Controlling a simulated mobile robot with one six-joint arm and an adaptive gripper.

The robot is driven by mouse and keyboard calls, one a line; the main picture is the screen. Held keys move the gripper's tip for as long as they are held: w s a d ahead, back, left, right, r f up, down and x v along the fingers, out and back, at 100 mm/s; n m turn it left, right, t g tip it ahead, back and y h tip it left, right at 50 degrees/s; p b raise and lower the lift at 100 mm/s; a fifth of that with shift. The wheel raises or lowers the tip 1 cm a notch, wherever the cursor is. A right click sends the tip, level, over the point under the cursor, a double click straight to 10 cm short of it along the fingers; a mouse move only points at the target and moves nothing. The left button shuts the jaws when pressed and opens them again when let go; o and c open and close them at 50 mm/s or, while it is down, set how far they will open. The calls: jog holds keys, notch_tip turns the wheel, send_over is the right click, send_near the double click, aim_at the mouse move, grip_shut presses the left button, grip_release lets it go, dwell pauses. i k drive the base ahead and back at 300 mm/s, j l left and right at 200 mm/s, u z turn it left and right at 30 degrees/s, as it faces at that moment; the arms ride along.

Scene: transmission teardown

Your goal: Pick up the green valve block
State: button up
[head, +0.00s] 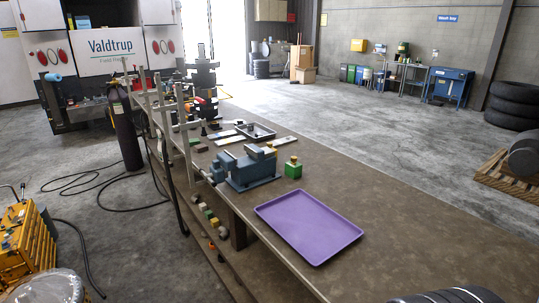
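The green valve block (293,170) stands upright on the brown workbench (400,225). It is a small green cube with a narrower yellowish top. It is just right of the blue-grey bench vise (250,170) and behind the purple tray (308,226), apart from both. Nothing hides it in the head view. My gripper does not show in this view, so its place relative to the block cannot be seen.
The purple tray looks empty. A dark metal tray (258,131) and flat strips lie farther back. Upright posts (183,120) line the bench's left edge. Black ridged round things (450,296) show at the bottom right. The bench right of the block is clear.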

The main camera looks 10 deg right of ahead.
aim_at(294, 171)
jog(key=i+z, duration=0.1)
jog(key=z, duration=0.4)
jog(key=i+j+z, duration=0.55)
jog(key=j, duration=0.2)
jog(key=j+z, duration=0.3)
jog(key=i+j+z, duration=0.15)
jog(key=j+z, duration=0.15)
jog(key=j, duration=0.3)
jog(key=j+z, duration=0.3)
jog(key=j, duration=0.75)
jog(key=i+j, duration=0.15)
jog(key=j, duration=0.4)
